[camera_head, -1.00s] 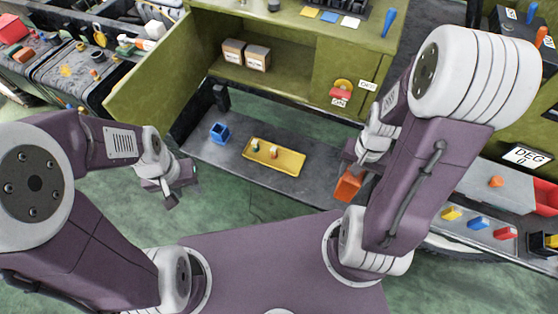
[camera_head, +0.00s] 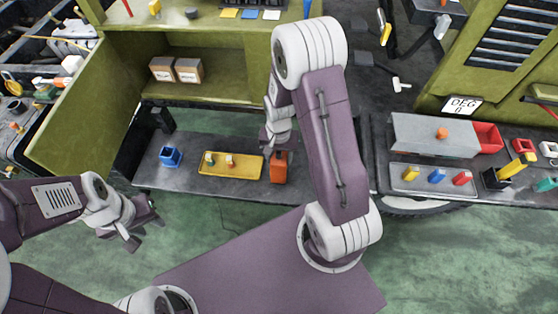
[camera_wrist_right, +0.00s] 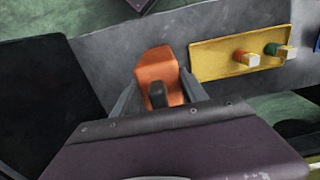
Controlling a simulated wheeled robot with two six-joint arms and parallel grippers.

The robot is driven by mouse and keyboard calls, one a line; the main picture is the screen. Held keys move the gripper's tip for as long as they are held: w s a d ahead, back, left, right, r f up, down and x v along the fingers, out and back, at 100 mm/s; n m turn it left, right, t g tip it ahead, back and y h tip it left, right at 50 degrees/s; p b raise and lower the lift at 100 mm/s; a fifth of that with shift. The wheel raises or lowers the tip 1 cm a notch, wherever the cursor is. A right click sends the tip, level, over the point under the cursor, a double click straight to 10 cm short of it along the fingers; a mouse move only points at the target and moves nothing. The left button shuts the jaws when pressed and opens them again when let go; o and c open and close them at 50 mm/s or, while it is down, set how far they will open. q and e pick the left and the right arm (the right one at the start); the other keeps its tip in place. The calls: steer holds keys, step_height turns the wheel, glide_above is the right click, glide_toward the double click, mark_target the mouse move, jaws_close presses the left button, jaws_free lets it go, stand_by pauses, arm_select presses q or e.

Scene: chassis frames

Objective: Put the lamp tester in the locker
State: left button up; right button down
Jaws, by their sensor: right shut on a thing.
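An orange block-like thing with a dark knob, which I take for the lamp tester (camera_head: 279,168), is between the fingers of my right gripper (camera_head: 274,150). In the right wrist view, the lamp tester (camera_wrist_right: 158,66) is gripped from both sides by the fingers (camera_wrist_right: 160,90). It is over the grey bench shelf beside the yellow tray's right end; I cannot tell whether it touches the shelf. The green cabinet (camera_head: 223,53), apparently the locker, stands open behind, its door swung out to the left. My left gripper (camera_head: 143,226) is open and empty over the floor.
The yellow tray (camera_head: 240,172) with small pegs and a blue holder (camera_head: 170,157) stand on the grey shelf (camera_head: 205,184). Two boxes (camera_head: 174,69) stand inside the cabinet, with free room right of them. A grey box (camera_head: 420,130) and coloured blocks are at the right.

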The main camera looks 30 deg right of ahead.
steer(key=shift+f, duration=0.95)
steer(key=shift+w, duration=0.1)
steer(key=shift+f, duration=0.1)
steer(key=c, duration=0.6)
jaws_free()
